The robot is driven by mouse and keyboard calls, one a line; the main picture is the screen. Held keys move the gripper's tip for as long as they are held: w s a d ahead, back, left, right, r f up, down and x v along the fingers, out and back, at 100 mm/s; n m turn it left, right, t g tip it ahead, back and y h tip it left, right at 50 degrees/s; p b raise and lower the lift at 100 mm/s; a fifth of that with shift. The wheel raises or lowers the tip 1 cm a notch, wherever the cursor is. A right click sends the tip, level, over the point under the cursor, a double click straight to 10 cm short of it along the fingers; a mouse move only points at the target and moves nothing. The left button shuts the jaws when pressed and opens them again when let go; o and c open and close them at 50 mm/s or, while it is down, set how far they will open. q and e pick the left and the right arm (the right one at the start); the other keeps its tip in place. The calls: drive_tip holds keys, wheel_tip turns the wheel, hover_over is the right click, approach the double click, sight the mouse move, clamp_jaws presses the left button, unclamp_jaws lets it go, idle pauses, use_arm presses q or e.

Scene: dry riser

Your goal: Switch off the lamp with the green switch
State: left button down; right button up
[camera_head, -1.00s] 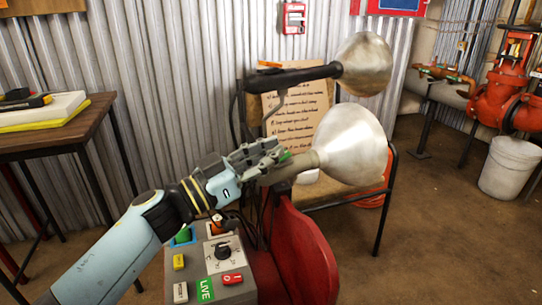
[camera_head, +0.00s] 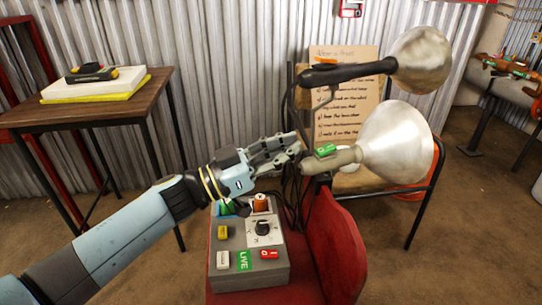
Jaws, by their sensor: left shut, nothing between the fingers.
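The lower lamp (camera_head: 397,143) has a wide pale metal shade that faces right and a beige neck. Its green switch (camera_head: 325,150) sits on top of the neck. I cannot tell from the shade whether the lamp is lit. My left gripper (camera_head: 297,143) is shut and empty, its fingertips just left of the green switch, with a small gap seeming to show between them. The upper lamp (camera_head: 421,60) has a dark handle with an orange switch (camera_head: 325,60). My right gripper is not in view.
A grey control box (camera_head: 249,255) with a dial, coloured buttons and a green LIVE label stands below my left gripper. A red seat-like panel (camera_head: 334,250) is beside it. A handwritten sheet (camera_head: 345,115) stands behind the lamps. A wooden table (camera_head: 95,110) is at left.

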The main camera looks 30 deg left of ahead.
use_arm(q)
drive_tip(key=s+a+f, duration=0.1)
drive_tip(key=s+a, duration=0.1)
drive_tip(key=shift+s+f, duration=0.35)
drive_tip(key=shift+f, duration=0.05)
drive_tip(key=shift+w+a, duration=0.1)
